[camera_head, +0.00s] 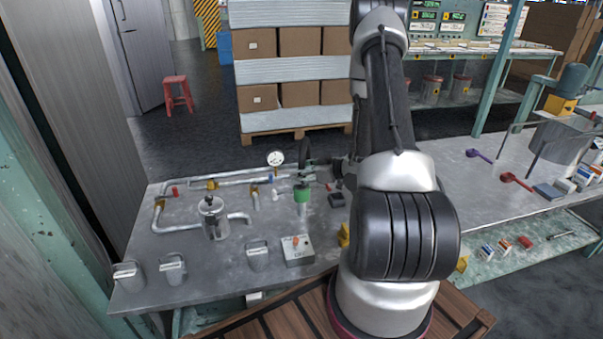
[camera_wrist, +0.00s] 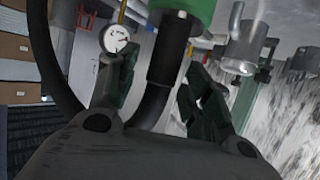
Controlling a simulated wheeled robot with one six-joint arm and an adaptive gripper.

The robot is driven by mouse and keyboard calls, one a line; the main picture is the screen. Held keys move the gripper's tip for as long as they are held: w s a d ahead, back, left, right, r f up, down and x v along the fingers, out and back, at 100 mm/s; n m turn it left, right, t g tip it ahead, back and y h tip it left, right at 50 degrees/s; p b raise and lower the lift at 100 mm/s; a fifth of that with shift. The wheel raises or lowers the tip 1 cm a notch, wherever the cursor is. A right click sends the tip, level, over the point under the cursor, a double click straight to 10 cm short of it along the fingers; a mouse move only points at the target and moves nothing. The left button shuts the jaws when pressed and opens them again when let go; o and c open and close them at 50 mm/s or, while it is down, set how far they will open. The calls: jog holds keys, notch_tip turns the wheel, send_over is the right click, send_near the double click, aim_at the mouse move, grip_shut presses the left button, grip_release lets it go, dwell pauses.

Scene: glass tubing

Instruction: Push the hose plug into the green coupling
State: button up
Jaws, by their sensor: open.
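The green coupling (camera_head: 302,194) stands upright on the metal bench. It also shows at the top of the wrist view (camera_wrist: 188,8). The black hose plug (camera_wrist: 167,50) meets the coupling end to end in the wrist view. How deep it sits inside is hidden. The black hose (camera_wrist: 152,108) curves away from the plug toward my gripper body. My gripper (camera_wrist: 160,68) is open, with one finger on each side of the plug and hose, and gaps show on both sides. In the head view, my arm and the hose partly hide the gripper.
A pressure gauge (camera_head: 275,158) on the pipework stands close by, near the left finger in the wrist view. A metal pot (camera_head: 213,217), a switch box (camera_head: 298,250) and several metal jugs share the bench.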

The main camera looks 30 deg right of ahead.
jog(key=v, duration=1.1)
jog(key=shift+s+r, duration=0.15)
jog(key=shift+s, duration=0.15)
jog(key=shift+d, duration=0.15)
jog(key=w+d+r+g+h, duration=0.25)
jog(key=d+r+h, duration=0.2)
jog(key=r, duration=0.35)
jog(key=s+r+m+g+h, duration=0.25)
jog(key=r+h, duration=0.25)
jog(key=r, duration=0.6)
jog(key=s+a+r+m+g+y, duration=0.1)
jog(key=s+a+r, duration=0.2)
jog(key=s+a, duration=0.5)
jog(key=s+a+r+m+g+y, duration=0.1)
jog(key=s+a+r, duration=0.3)
jog(key=s+a, duration=0.5)
jog(key=s+m+y, duration=0.1)
jog(key=s, duration=0.3)
jog(key=shift+s+r+g, duration=0.15)
jog(key=shift+g, duration=0.15)
